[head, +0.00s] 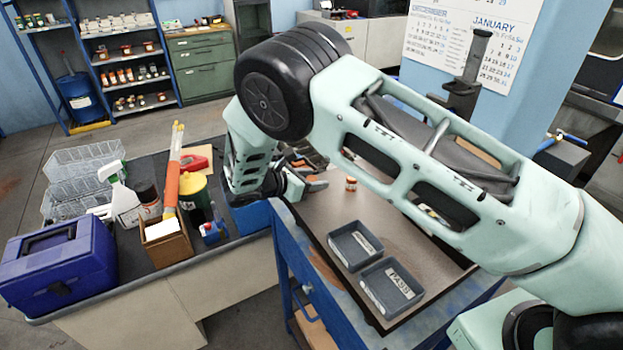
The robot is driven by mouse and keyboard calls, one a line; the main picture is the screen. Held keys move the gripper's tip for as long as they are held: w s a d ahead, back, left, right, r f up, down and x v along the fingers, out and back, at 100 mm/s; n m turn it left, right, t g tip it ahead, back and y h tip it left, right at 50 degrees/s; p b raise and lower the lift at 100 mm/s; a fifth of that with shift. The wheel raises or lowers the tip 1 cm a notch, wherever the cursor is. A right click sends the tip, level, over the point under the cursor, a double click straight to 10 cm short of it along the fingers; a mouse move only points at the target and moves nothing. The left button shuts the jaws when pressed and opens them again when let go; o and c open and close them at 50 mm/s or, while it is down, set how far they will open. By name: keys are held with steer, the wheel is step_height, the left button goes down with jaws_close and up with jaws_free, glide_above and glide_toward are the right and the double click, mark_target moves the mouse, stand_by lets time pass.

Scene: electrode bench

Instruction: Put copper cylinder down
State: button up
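A small copper-orange cylinder (351,184) stands upright on the brown-topped workbench (318,222), right of my gripper. My gripper (318,184) is low over the left part of this bench, at the end of my bent arm. A gap shows between its tip and this cylinder. The gripper is small and partly hidden by my arm, so its opening and anything between its fingers cannot be made out. Two grey trays sit nearer on the bench: one (333,248) with an unreadable label, and one (372,295) labelled what looks like "PASS".
A dark-topped bench (235,248) on the left carries a blue toolbox (60,268), a spray bottle (121,200), a cardboard box (166,245) and clear bins (85,160). Some items behind my gripper are partly hidden. Bare bench top lies between the cylinder and the trays.

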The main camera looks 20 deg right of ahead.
steer(key=shift+r, duration=0.1)
steer(key=b+v, duration=0.5)
steer(key=v, duration=0.6)
steer(key=s+d+r+m+g+y, duration=0.1)
steer(key=s+m+y, duration=0.3)
steer(key=s, duration=0.7)
steer(key=s+d+r+m+g+y, duration=0.1)
steer(key=s+r+m+y, duration=0.3)
steer(key=s, duration=0.7)
steer(key=s+d+r+m+g+y, duration=0.1)
steer(key=s+m+y, duration=0.4)
steer(key=s, duration=0.6)
steer(key=shift+s+r+m+g, duration=0.3)
steer(key=shift+r+m+g, duration=0.4)
steer(key=shift+r+g, duration=0.15)
steer(key=shift+f, duration=0.1)
